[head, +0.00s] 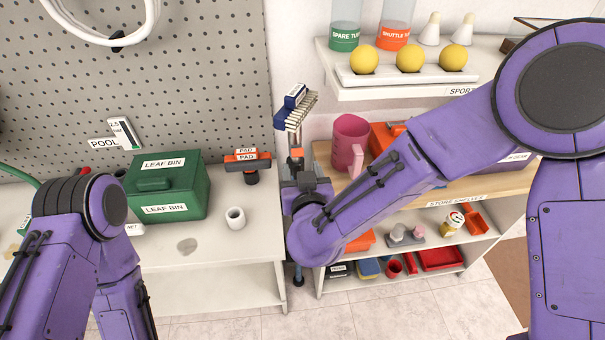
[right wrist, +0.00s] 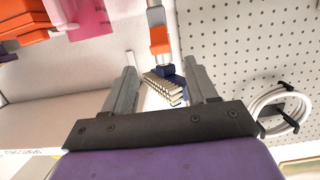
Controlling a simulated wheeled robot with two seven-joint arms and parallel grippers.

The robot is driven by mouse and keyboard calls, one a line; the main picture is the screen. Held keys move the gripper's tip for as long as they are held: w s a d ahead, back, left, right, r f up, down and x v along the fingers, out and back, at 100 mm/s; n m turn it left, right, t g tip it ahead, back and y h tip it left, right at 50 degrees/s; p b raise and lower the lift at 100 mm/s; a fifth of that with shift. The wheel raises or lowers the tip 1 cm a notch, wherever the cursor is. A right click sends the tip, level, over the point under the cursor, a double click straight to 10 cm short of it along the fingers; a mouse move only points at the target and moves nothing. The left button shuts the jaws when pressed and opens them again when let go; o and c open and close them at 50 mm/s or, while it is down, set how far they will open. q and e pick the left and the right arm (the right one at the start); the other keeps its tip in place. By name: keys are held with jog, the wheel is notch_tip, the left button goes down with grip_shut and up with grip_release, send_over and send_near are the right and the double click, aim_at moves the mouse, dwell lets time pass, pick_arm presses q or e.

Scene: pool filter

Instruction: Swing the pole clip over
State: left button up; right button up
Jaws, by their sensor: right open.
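A pole with a blue-backed brush head (head: 293,108) and pale bristles stands upright between the bench and the shelves. An orange piece (head: 296,155), which may be the pole clip, sits on it just below the brush. My right gripper (head: 303,178) is in front of the pole below the orange piece; my arm hides part of the pole. In the right wrist view its two fingers (right wrist: 162,88) are apart. The bristles (right wrist: 163,88) show beyond the gap, with the orange piece (right wrist: 159,40) above. Nothing is visibly gripped. My left gripper is out of view.
On the bench are a green leaf bin (head: 166,188), a white cup (head: 235,218) and an orange-topped pad holder (head: 248,160). A pink jug (head: 350,140) stands close right of the pole. A pegboard (head: 200,70) backs the bench; a sports shelf (head: 400,91) is above right.

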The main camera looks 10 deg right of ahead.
notch_tip(320, 180, down, 12)
jog(key=a+m+b, duration=0.1)
jog(key=b, duration=1)
jog(key=m+t+b, duration=0.7)
jog(key=m+b, duration=0.8)
jog(key=m, duration=2)
send_near(298, 153)
jog(key=p+x, duration=0.1)
jog(key=x, duration=0.4)
jog(key=p+x, duration=0.1)
jog(key=x, duration=0.3)
jog(key=shift+w, duration=0.45)
